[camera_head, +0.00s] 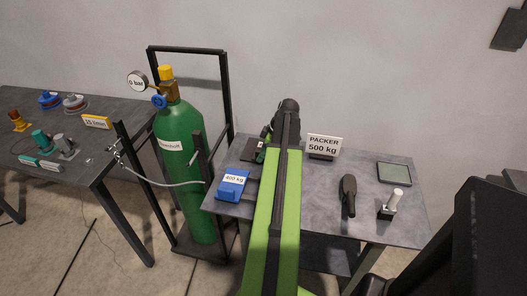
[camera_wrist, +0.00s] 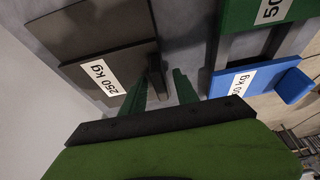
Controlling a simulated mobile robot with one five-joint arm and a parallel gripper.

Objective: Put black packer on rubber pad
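The black packer (camera_wrist: 95,50), labelled 250 kg, lies on the grey table at upper left in the wrist view. In the head view a dark plate (camera_head: 252,150), likely the same packer, shows just left of my arm. My gripper (camera_wrist: 160,80) is open, its two green fingers on either side of the packer's narrow upright black part (camera_wrist: 157,77). Small gaps seem to show beside it; contact is unclear. In the head view my arm hides most of the gripper. A flat grey-green pad with a dark rim (camera_head: 395,173), probably the rubber pad, lies bare at the table's back right.
A blue packer (camera_head: 232,184) marked 400 kg is near the table's left front. A green packer (camera_wrist: 255,15) is close by. A PACKER 500 kg sign (camera_head: 323,146), a black handled tool (camera_head: 348,194) and a white-handled item (camera_head: 393,204) stand right of my arm. A green cylinder (camera_head: 188,165) stands left.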

